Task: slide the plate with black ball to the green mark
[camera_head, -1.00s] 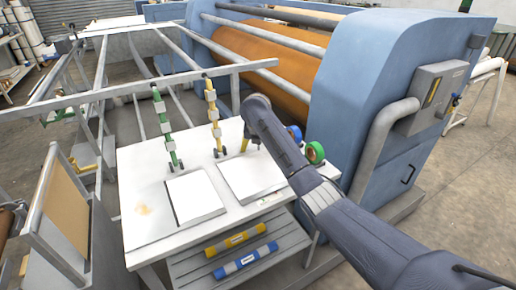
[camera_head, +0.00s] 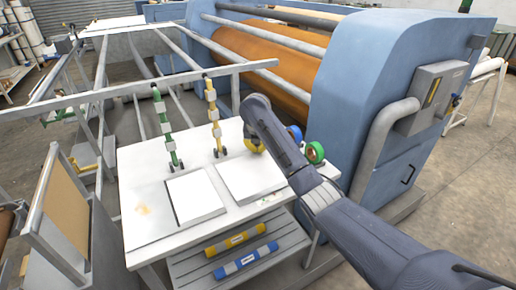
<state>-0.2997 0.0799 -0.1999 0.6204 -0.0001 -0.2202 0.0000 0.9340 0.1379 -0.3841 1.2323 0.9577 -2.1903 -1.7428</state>
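A white plate (camera_head: 195,196) lies at the left of the white table's middle. A second white plate (camera_head: 250,177) lies to its right. I cannot make out a black ball on either. A rod with green sections (camera_head: 171,152) stands behind the left plate; a yellow one (camera_head: 217,133) stands behind the right plate. I cannot tell which thing is the green mark. My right gripper (camera_head: 250,139) is at the back of the right plate, beside a round yellow thing (camera_head: 256,146). My arm hides its fingers, so contact and opening are unclear. My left gripper is out of view.
The white table (camera_head: 140,185) has bare room at its left. A blue roll (camera_head: 294,133) and a green roll (camera_head: 315,152) are at its right, near my arm. The blue press (camera_head: 390,70) stands behind. A yellow roll (camera_head: 235,239) and a blue one (camera_head: 246,260) lie on the shelf below.

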